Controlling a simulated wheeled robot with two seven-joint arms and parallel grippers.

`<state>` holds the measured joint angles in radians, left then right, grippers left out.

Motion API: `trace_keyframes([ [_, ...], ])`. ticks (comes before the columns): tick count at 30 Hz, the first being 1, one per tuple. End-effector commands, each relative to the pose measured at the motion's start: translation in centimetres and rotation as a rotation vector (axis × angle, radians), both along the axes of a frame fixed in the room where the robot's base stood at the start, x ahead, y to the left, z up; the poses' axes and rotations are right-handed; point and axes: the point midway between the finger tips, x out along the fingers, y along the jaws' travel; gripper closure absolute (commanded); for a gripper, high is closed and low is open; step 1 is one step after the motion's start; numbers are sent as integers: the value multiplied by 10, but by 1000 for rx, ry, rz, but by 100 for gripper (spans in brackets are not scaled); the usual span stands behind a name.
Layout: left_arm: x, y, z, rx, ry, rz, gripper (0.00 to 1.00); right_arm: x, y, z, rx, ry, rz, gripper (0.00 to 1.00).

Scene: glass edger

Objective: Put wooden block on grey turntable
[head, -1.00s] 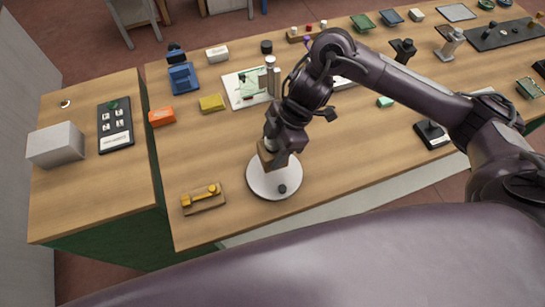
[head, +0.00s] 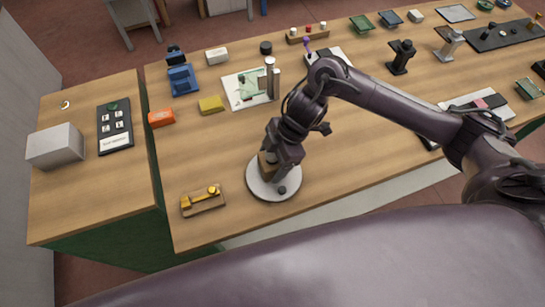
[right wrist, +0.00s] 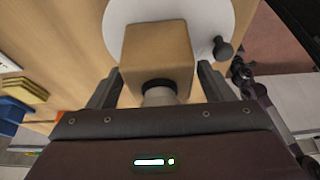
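The wooden block (head: 266,166) sits upright on the grey turntable (head: 262,190), towards the far side of its disc. In the right wrist view, the block (right wrist: 158,45) shows with a short grey round knob (right wrist: 160,92) facing me. My right gripper (head: 276,160) is right above the block, pointing down. Its two fingers (right wrist: 160,80) stand on either side of the knob with clear gaps. The turntable's pale disc (right wrist: 222,18) shows behind the block, with its dark knob (right wrist: 222,48) to the right. My left gripper is not in view.
A wooden fixture with a yellow lever (head: 202,200) lies left of the turntable. An orange box (head: 161,118) and a yellow block (head: 211,105) are farther back. A silver post (head: 270,78) stands behind my right arm. Bare tabletop lies around the turntable.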

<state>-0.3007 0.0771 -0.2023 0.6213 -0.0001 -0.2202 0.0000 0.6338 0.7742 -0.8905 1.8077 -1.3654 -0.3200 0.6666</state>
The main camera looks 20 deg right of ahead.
Motion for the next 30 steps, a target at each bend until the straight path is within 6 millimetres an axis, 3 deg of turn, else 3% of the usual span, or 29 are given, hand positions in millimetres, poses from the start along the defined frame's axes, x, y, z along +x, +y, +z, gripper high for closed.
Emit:
trace_keyframes([
  [13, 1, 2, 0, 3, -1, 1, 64, 1, -3, 10, 0, -3, 1, 22],
  [24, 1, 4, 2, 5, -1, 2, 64, 3, -34, 84, -4, -7, 0, 22],
  [30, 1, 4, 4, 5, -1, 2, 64, 3, -43, 108, -2, -4, 1, 22],
])
